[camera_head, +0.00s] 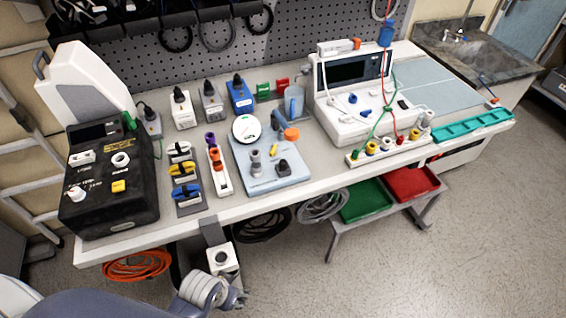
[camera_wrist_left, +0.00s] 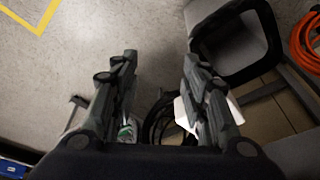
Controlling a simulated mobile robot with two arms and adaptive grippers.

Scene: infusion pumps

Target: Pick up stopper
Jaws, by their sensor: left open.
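On the light blue-grey block (camera_head: 262,184) in the head view stand a grey plug-like piece (camera_head: 256,167) and a black knob-like piece (camera_head: 283,167). I cannot tell for sure which piece is the stopper. My left gripper (camera_head: 238,299) is low in front of the bench's front edge, well apart from these pieces and partly hidden by its own wrist. In the left wrist view its two dark fingers (camera_wrist_left: 160,60) are spread, with floor and cables beyond them and nothing held. My right gripper is not in view.
The bench (camera_head: 236,207) holds a black box (camera_head: 108,185) at left, connector blocks (camera_head: 188,198) and a white pump unit (camera_head: 355,100). Orange cables (camera_head: 137,265) hang below its edge. Green (camera_head: 367,201) and red (camera_head: 411,184) trays sit under it. Floor at right is clear.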

